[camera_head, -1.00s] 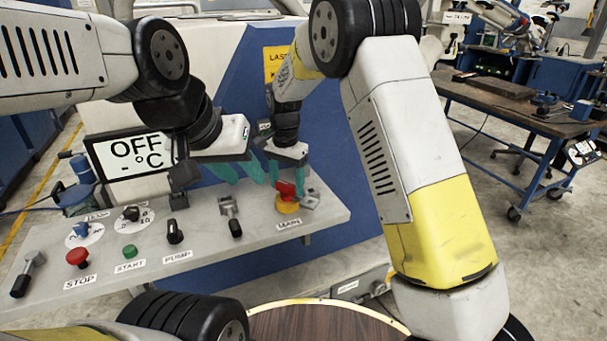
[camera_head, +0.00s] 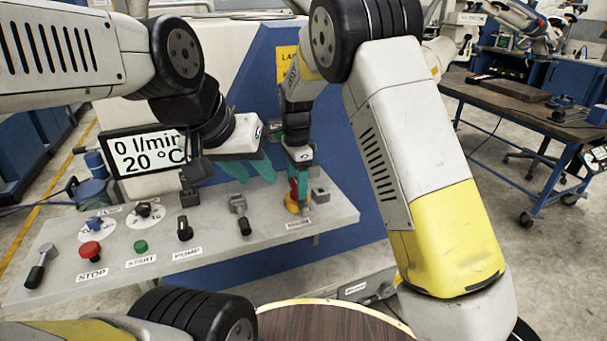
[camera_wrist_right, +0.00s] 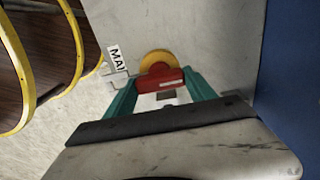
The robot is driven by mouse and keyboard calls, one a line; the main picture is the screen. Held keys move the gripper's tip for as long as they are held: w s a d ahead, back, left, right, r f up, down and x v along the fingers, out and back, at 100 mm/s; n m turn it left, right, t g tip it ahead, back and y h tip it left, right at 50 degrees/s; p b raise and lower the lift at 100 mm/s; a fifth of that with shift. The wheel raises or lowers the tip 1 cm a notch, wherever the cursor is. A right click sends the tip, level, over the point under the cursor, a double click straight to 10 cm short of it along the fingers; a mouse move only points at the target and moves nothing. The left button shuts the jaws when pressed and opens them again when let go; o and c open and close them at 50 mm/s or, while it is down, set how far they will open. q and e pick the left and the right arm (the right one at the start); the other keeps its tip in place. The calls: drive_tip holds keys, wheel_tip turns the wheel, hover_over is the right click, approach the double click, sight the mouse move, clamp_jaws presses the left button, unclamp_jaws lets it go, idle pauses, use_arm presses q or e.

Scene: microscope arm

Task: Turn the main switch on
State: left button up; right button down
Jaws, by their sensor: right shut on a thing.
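The main switch has a red handle on a round yellow base (camera_head: 291,207) at the right end of the control panel, above the MAIN label. It also shows in the right wrist view (camera_wrist_right: 155,57). My right gripper (camera_wrist_right: 160,82) has its teal fingers on both sides of the red handle (camera_wrist_right: 158,79) and is shut on it. In the head view, the right gripper (camera_head: 299,186) hides part of the handle. The display (camera_head: 148,153) reads 0 l/min and 20 °C, partly covered by my left arm. My left gripper (camera_head: 250,171) hovers above the panel, empty, its teal fingers apart.
The grey panel (camera_head: 335,214) also carries a red STOP button (camera_head: 90,250), a green START button (camera_head: 141,246), a black PUMP switch (camera_head: 184,229) and other knobs and levers. A round wooden table (camera_head: 320,322) is in front. A workbench (camera_head: 505,100) stands at the right.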

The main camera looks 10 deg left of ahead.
drive_tip(key=shift+r, duration=0.1)
idle(0.3)
drive_tip(key=shift+c, duration=1.6)
unclamp_jaws()
wheel_tip(320, 180, up, 8)
drive_tip(key=shift+f, duration=0.15)
drive_tip(key=shift+d, duration=0.1)
